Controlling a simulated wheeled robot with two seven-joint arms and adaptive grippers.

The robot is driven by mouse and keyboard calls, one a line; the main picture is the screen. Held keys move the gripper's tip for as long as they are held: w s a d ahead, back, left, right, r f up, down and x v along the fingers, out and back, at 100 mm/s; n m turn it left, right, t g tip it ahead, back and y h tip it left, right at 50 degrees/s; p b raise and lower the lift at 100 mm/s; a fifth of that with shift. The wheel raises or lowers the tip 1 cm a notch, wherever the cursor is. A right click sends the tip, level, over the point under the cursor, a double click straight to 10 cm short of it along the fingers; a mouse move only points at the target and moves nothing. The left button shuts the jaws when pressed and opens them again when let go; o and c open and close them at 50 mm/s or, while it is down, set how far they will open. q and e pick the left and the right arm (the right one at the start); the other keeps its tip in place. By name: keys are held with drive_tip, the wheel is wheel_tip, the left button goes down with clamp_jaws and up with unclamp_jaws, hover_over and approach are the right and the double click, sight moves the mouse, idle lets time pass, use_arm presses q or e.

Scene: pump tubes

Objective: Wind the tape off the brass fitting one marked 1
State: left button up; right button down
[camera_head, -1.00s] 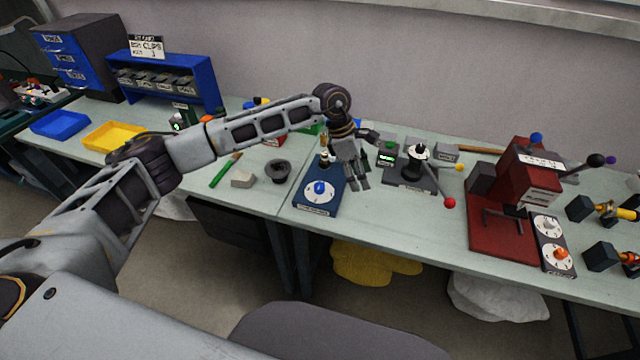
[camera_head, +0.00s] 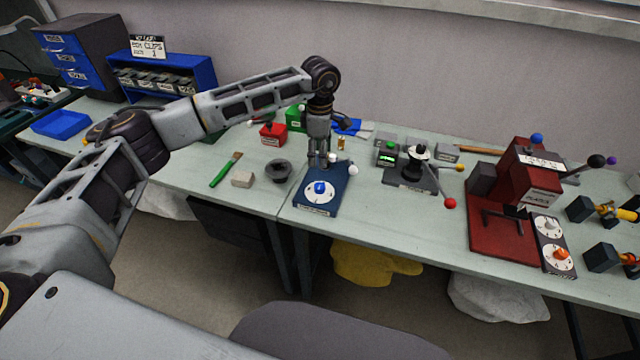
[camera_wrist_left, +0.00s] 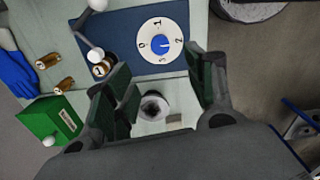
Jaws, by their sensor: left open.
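My left gripper (camera_head: 318,162) is open over the back of the blue dial unit (camera_head: 332,198); I cannot tell its height. In the left wrist view, the open fingers (camera_wrist_left: 162,65) have nothing between them, with the blue unit (camera_wrist_left: 125,28) beyond. Two more brass fittings, an upper one (camera_wrist_left: 48,62) and a lower one (camera_wrist_left: 64,85), lie on the bench. My right gripper is out of view.
A green box (camera_wrist_left: 50,118) and blue glove (camera_wrist_left: 15,70) lie behind the unit. A lever device (camera_head: 415,170) and red press (camera_head: 505,220) stand right.

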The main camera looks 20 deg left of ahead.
sight(320, 186)
use_arm(q)
drive_tip(key=shift+f+p, duration=1.2)
drive_tip(key=shift+f, duration=5.55)
drive_tip(key=shift+c, duration=0.2)
drive_tip(key=c, duration=1)
drive_tip(key=shift+n, duration=0.4)
